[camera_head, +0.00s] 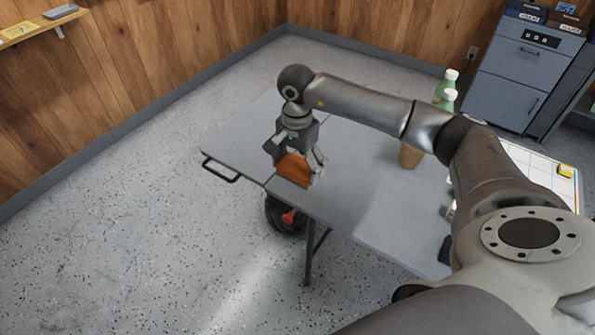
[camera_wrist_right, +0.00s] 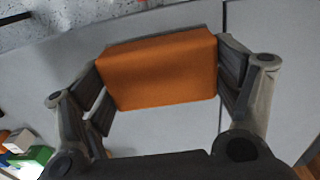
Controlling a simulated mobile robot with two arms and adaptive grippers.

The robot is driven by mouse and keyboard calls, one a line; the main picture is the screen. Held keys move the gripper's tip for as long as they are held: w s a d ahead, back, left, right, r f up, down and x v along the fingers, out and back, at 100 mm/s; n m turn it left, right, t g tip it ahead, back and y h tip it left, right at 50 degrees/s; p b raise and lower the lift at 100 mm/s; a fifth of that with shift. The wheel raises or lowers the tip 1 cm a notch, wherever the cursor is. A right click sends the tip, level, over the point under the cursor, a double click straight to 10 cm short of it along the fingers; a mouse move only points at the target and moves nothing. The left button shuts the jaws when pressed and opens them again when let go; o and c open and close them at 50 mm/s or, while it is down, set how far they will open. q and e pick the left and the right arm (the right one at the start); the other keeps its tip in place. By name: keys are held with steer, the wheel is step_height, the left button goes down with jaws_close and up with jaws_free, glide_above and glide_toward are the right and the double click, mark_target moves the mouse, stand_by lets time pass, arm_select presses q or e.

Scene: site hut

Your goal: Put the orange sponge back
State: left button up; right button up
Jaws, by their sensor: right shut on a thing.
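The orange sponge (camera_head: 293,169) is a block held between the fingers of my right gripper (camera_head: 297,164) near the front edge of the grey folding table (camera_head: 362,200). In the right wrist view the sponge (camera_wrist_right: 158,68) fills the space between both finger pads of the right gripper (camera_wrist_right: 162,75), which is shut on it. The grey tabletop lies behind it there. I cannot tell whether the sponge touches the tabletop. My left gripper is not in view.
A white gridded surface (camera_head: 535,172) bears a yellow item (camera_head: 566,170) at right. A grey cabinet (camera_head: 520,75) stands at the back. The left tabletop is clear.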

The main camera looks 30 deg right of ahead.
mark_target(298, 166)
steer(key=shift+w+d+f, duration=0.35)
steer(key=shift+w+f, duration=0.15)
steer(key=shift+f, duration=0.25)
steer(key=shift+w+d+f, duration=0.35)
steer(key=shift+w+f, duration=0.15)
steer(key=shift+f, duration=0.25)
steer(key=shift+f+p, duration=0.45)
steer(key=shift+f, duration=1)
steer(key=shift+f, duration=0.1)
steer(key=o, duration=0.9)
steer(key=shift+c, duration=0.2)
step_height(298, 166, up, 12)
steer(key=shift+r+b, duration=0.15)
steer(key=shift+b, duration=0.5)
